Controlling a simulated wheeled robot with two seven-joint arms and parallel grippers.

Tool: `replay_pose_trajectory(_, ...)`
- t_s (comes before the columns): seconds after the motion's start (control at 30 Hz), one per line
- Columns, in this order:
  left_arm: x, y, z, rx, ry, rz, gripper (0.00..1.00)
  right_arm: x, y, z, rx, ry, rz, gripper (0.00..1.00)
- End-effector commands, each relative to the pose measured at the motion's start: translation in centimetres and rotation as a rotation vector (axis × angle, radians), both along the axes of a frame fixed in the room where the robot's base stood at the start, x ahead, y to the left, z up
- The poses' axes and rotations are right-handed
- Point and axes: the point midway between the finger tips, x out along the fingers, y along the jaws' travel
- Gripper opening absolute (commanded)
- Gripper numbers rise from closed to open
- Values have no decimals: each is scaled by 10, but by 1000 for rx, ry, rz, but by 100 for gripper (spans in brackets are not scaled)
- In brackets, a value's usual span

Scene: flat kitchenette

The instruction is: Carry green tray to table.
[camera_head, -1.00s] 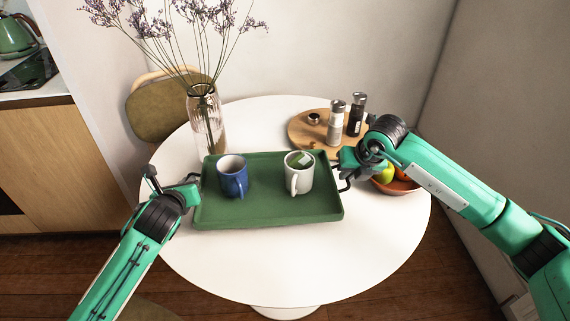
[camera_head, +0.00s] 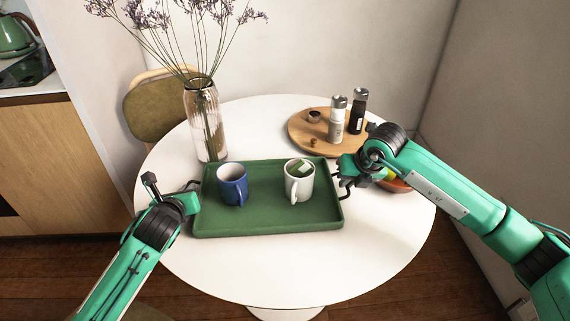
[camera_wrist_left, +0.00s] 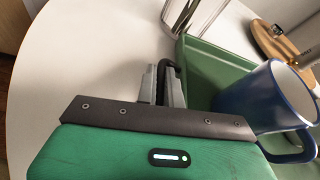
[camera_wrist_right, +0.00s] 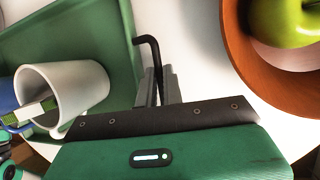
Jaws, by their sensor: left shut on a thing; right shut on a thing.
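The green tray (camera_head: 265,217) is over the white round table (camera_head: 300,268), near its front middle; I cannot tell whether it touches the top. A blue mug (camera_head: 232,186) and a white mug (camera_head: 298,187) with a green-and-white tag stand on the tray. My left gripper (camera_head: 194,190) is shut on the tray's dark left handle, which also shows in the left wrist view (camera_wrist_left: 176,75). My right gripper (camera_head: 342,177) is shut on the right handle, seen as a bent black bar in the right wrist view (camera_wrist_right: 151,47).
A glass vase (camera_head: 205,120) with dry purple flowers stands close behind the tray's left back corner. A round wooden board (camera_head: 300,130) with two grinders is at the back right. A fruit bowl (camera_head: 398,185) sits beside my right gripper. The table's front is clear.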

Motion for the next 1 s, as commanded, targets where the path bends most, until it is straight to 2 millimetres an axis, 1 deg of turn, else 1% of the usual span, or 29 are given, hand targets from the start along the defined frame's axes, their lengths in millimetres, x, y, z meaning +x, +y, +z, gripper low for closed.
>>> replay_pose_trajectory(0.07,1,2,-4,2,-3,3,0,1,-2,-4,-2,-2,-4,0)
replay_pose_trajectory(0.1,0,2,-3,2,0,3,16,1,-2,-3,-3,0,-4,16)
replay_pose_trajectory(0.17,0,2,-3,2,1,2,28,1,-2,-3,-2,0,-3,28)
replay_pose_trajectory(0.2,0,1,-3,2,1,2,30,0,-1,-3,-2,0,-3,30)
replay_pose_trajectory(0.47,0,1,-2,0,-1,1,30,0,-1,-3,-1,0,-1,30)
replay_pose_trajectory(0.57,1,1,6,1,-3,0,30,0,0,-3,-1,0,0,30)
replay_pose_trajectory(0.67,1,1,21,3,-5,-1,30,0,0,-2,-1,0,0,30)
replay_pose_trajectory(0.8,1,1,49,3,-7,0,30,0,0,-3,0,0,0,30)
replay_pose_trajectory(1.0,1,1,81,2,-4,1,30,0,0,-3,0,0,0,30)
